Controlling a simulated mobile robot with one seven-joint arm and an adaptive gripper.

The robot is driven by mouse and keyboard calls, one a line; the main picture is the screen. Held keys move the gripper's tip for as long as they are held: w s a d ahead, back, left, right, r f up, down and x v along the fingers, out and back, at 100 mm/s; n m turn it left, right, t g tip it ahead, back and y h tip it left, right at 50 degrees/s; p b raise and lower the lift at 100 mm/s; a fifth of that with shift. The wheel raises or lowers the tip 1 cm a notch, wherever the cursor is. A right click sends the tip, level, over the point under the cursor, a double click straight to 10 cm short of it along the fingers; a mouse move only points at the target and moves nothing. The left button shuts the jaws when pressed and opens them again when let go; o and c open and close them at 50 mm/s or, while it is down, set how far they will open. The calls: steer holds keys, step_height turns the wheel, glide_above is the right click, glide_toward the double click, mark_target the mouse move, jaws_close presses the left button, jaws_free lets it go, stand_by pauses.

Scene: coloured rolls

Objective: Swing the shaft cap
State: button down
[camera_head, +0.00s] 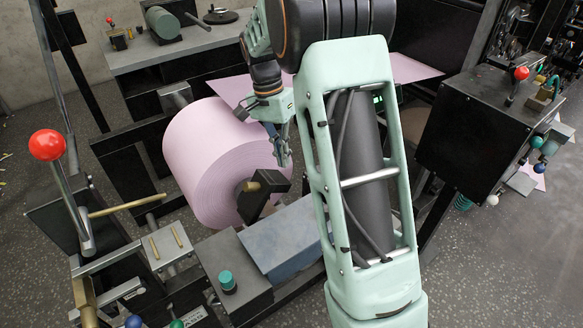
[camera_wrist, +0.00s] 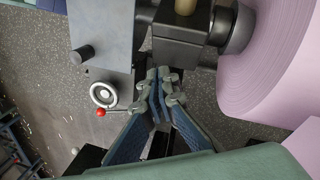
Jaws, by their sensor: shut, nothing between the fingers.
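The shaft cap looks to be the black block (camera_head: 266,192) with a short brass pin, at the near end of the shaft through the pink roll (camera_head: 215,155). In the wrist view the black block (camera_wrist: 180,45) is at top centre, beside a round dark collar at the roll's core. My gripper (camera_head: 284,160) hangs just above and beyond the block in the head view. In the wrist view my gripper (camera_wrist: 160,76) has its fingertips together, empty, just below the block's edge. I cannot tell whether the tips touch the block.
A blue-grey box (camera_head: 285,242) stands close in front of the block. A red-knobbed lever (camera_head: 47,146) rises at left, and a dark machine box (camera_head: 470,130) stands at right. A small handwheel (camera_wrist: 103,95) with a red-knobbed lever shows in the wrist view.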

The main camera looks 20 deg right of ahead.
mark_target(274, 177)
steer(key=w+d+m+t+y, duration=0.1)
steer(key=w+d+m+y, duration=0.3)
steer(key=d, duration=0.4)
steer(key=s+a+f, duration=0.2)
steer(key=a+f, duration=0.3)
steer(key=f, duration=0.1)
steer(key=shift+s+a+f+m, duration=0.15)
steer(key=shift+s+f+m, duration=0.25)
steer(key=shift+a+r+h+p, duration=0.1)
steer(key=shift+h+p, duration=0.2)
steer(key=shift+s+a+r+t+h, duration=0.15)
steer(key=shift+a+r+h, duration=0.2)
steer(key=shift+a+r, duration=0.15)
steer(key=shift+s+a+r+t+h, duration=0.1)
steer(key=shift+a+r+t+h, duration=0.05)
steer(key=shift+a+r+h, duration=0.35)
steer(key=a+r+h+b, duration=0.1)
steer(key=a, duration=0.1)
steer(key=s+a+r+t+h+b, duration=0.1)
steer(key=a+r+h, duration=0.1)
steer(key=shift+s+r, duration=0.1)
steer(key=shift+s, duration=0.1)
steer(key=shift+s+a+r+h, duration=0.25)
steer(key=shift+a+r+h, duration=0.1)
steer(key=shift+a, duration=0.25)
steer(key=shift+s+a+r+b, duration=0.2)
steer(key=shift+a+r+b, duration=0.15)
steer(key=shift+a, duration=0.4)
